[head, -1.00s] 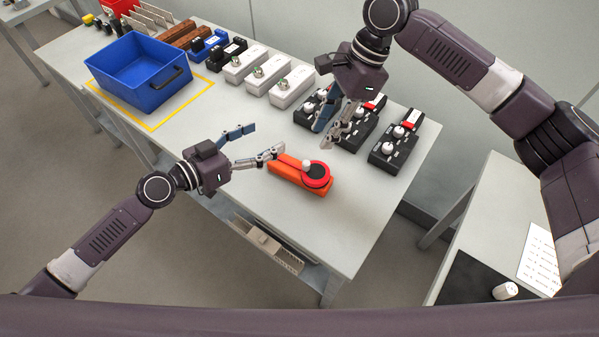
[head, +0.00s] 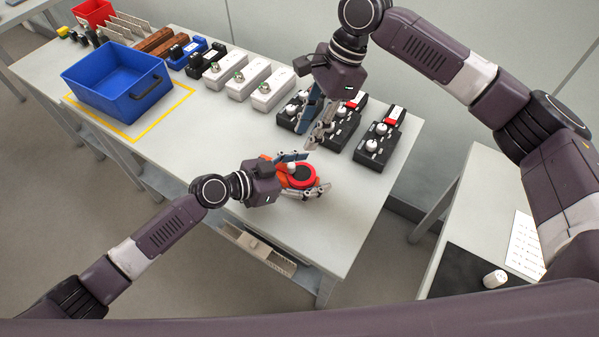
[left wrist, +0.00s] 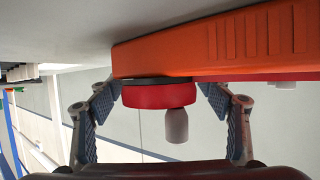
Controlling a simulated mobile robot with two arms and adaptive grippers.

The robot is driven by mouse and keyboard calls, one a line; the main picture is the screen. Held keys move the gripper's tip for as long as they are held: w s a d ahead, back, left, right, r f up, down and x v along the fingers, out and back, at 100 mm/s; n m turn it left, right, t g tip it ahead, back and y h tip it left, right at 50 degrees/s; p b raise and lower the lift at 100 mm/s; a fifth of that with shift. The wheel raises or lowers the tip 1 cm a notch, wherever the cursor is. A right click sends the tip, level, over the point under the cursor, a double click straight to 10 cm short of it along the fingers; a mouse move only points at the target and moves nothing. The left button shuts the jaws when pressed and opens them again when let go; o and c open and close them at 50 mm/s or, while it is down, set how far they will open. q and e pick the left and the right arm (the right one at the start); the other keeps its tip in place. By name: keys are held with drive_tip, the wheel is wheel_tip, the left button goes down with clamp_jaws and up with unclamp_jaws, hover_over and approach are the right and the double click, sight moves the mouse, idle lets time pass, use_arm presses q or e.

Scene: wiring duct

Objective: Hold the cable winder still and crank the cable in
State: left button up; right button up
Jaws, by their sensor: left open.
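The cable winder is an orange body (left wrist: 250,40) with a red round reel (head: 301,178) and a pale crank knob (left wrist: 176,126). It lies near the table's front edge in the head view, partly covered by my left gripper (head: 316,170). My left gripper is open, with one finger on each side of the red reel. In the left wrist view its fingers (left wrist: 160,88) stand left and right of the reel, and the knob points down between them. Contact is not clear. My right gripper (head: 309,139) appears open and empty, pointing down above the table behind the winder.
Several black boxes with white knobs (head: 378,146) stand just behind and right of the winder. White boxes (head: 272,90) line the back. A blue bin (head: 117,80) stands on a yellow outline at left. The table between bin and winder is clear.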

use_arm(q)
drive_tip(key=shift+w+d+f, duration=0.1)
drive_tip(key=shift+d, duration=0.1)
drive_tip(key=c, duration=1.5)
drive_tip(key=shift+c, duration=0.5)
